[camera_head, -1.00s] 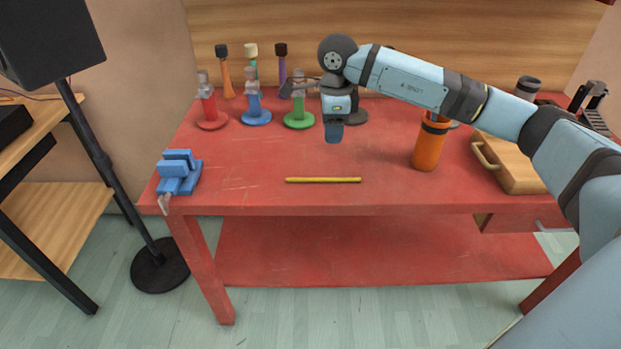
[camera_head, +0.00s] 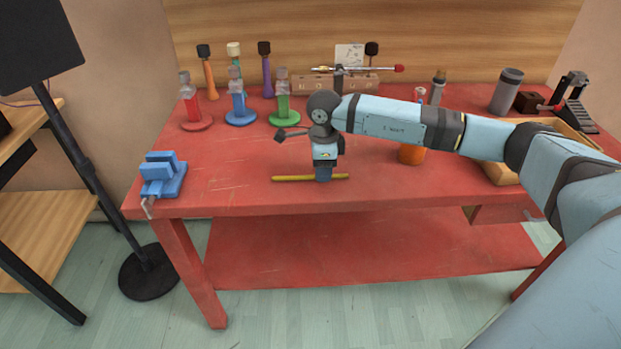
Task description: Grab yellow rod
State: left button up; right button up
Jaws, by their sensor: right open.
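The yellow rod (camera_head: 294,178) lies flat on the red table (camera_head: 225,168), near its front edge and parallel to it. My right gripper (camera_head: 323,177) points down over the rod, right of its middle, and hides a short stretch of it. Its jaws are open. The fingers overlap the rod in the picture; I cannot tell whether they touch it. My left gripper is out of view.
A blue vise (camera_head: 163,176) sits at the front left corner. Red, blue and green bottles (camera_head: 283,103) stand behind on coloured discs. An orange cylinder (camera_head: 411,154) is partly hidden behind my right arm. A wooden box (camera_head: 500,174) is at the right.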

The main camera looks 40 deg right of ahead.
jog(key=shift+f, duration=0.65)
grip_shut()
